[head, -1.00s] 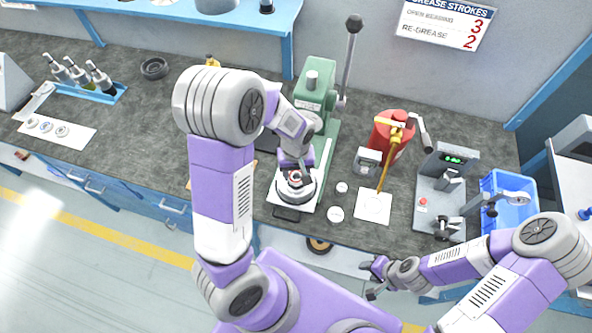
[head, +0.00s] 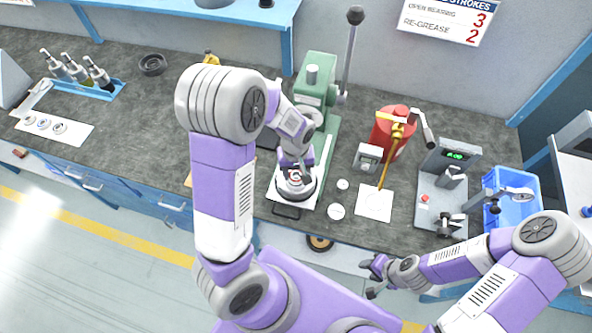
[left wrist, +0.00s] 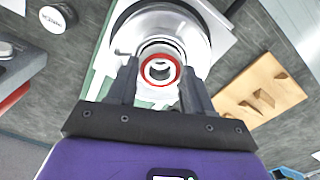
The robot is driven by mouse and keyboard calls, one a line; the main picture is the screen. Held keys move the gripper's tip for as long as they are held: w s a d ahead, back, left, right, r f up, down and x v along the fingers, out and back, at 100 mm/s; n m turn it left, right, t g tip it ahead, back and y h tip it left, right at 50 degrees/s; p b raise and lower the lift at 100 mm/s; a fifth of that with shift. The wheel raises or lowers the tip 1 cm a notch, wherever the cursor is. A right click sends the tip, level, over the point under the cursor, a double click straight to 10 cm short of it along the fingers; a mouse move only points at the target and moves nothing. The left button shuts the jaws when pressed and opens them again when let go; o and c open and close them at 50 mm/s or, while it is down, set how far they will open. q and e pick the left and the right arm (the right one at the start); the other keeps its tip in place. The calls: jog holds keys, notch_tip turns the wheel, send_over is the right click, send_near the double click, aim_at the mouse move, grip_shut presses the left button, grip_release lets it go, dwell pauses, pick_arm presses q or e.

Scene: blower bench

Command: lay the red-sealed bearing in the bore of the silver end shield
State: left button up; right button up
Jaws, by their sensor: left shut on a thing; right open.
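The silver end shield (head: 309,191) sits on the white plate at the foot of the green press; it also shows in the left wrist view (left wrist: 198,46). My left gripper (head: 295,172) points down over its middle. It is shut on the red-sealed bearing (left wrist: 160,69), whose red ring faces the wrist camera between the two fingers. The bearing is over the bore, at or just above it; I cannot tell whether it touches the seat. The fingers and bearing hide most of the bore. My right gripper (head: 371,277) is open and empty, in front of the bench edge.
The green press (head: 315,90) with its upright lever stands just behind. A red grease can (head: 394,128), a white pad (head: 374,202) and small round caps (head: 336,211) lie to the right. A wooden block (left wrist: 262,95) is close beside the end shield.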

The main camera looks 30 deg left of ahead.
pick_arm(q)
jog(key=shift+f, duration=0.25)
dwell(0.6)
jog(key=o, duration=1.2)
notch_tip(320, 180, up, 8)
jog(key=shift+f+p, duration=0.2)
jog(key=shift+p, duration=0.6)
